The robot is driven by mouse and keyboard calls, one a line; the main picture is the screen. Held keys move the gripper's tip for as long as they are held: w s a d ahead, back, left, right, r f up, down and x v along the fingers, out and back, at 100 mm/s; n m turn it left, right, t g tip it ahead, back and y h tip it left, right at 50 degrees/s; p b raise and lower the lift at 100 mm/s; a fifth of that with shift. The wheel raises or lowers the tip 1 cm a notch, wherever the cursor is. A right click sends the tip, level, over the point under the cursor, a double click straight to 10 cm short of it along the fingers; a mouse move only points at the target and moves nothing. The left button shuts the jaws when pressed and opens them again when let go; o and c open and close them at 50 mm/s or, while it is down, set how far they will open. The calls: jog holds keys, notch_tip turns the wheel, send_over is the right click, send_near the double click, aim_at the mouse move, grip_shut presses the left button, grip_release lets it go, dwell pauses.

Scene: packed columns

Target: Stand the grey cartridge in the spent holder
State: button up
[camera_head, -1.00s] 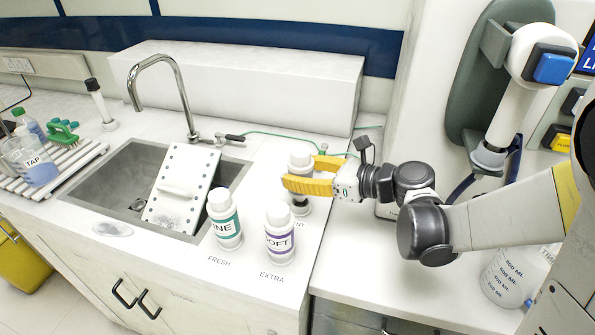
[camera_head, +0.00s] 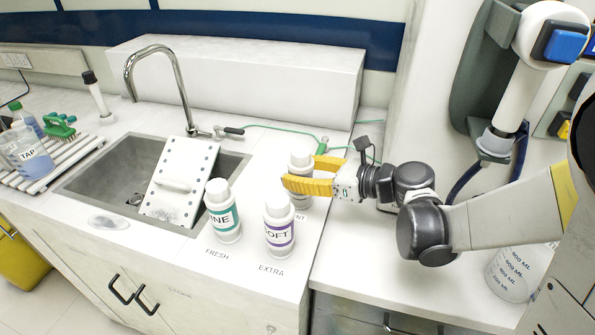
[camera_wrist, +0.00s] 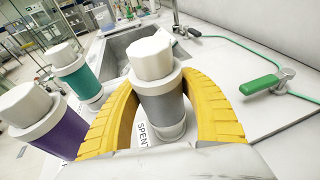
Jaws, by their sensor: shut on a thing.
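The grey cartridge (camera_head: 300,160) has a white cap and is upright between the yellow fingers of my gripper (camera_head: 302,178). In the wrist view the cartridge (camera_wrist: 161,104) fills the space between both curved fingers of my gripper (camera_wrist: 160,88), which are shut on it. The counter label SPENT (camera_wrist: 143,136) shows beside its lower part; the end of that label also shows in the head view (camera_head: 301,217). The cartridge's foot and the spent holder are mostly hidden by the fingers and the cartridge, so I cannot tell whether it is seated.
A teal-banded cartridge (camera_head: 223,212) stands by FRESH and a purple-banded one (camera_head: 279,225) by EXTRA, both close in front of my gripper. The sink (camera_head: 110,178) with a white perforated board (camera_head: 180,182) lies left. A green-handled valve (camera_wrist: 259,85) and hose are behind.

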jog(key=shift+f, duration=0.15)
jog(key=o, duration=1.5)
jog(key=shift+d, duration=0.15)
jog(key=v, duration=1.1)
jog(key=shift+s+d, duration=0.2)
jog(key=shift+d, duration=0.1)
